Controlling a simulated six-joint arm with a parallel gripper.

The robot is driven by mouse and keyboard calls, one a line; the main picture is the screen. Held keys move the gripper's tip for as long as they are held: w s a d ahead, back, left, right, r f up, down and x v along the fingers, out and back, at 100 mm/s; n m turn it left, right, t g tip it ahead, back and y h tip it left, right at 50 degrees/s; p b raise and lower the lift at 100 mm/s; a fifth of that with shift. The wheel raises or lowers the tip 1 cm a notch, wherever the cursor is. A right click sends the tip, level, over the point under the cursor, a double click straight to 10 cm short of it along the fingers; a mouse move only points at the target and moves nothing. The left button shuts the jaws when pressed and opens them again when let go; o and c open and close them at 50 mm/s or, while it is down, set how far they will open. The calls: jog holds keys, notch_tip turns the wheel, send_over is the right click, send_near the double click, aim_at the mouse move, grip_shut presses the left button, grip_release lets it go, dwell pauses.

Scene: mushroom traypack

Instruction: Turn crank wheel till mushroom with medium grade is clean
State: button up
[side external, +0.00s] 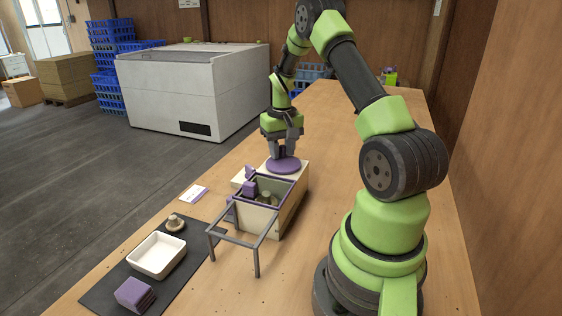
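The purple crank wheel (283,167) lies flat on the far end of a cream box (292,200) with purple rims. My gripper (284,153) points straight down right over the wheel, with its fingertips at or just above it. The fingers look close together; whether they grip a knob is too small to tell. A pale mushroom (266,198) shows inside the box's open bay, partly hidden by the walls, beside a purple block (249,188). Its grade and cleanness cannot be made out. Another mushroom (174,222) sits on the dark mat (103,290).
A grey metal frame (236,240) stands at the box's near end. An empty white tray (157,240) and a purple block (134,294) are on the mat. A small card (193,194) lies left of the box. The table (340,120) beyond the box is largely clear.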

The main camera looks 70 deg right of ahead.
jog(key=shift+o, duration=0.4)
jog(key=shift+r, duration=2.25)
jog(key=a+r+n+t, duration=0.2)
jog(key=a+r+t, duration=0.1)
jog(key=a+r, duration=1.1)
jog(key=s+a+r+n+t+y, duration=0.2)
jog(key=s+a+r+t, duration=0.1)
jog(key=s+a, duration=0.8)
jog(key=a+t, duration=0.1)
jog(key=a, duration=0.3)
jog(key=shift+n, duration=0.4)
jog(key=shift+s, duration=0.1)
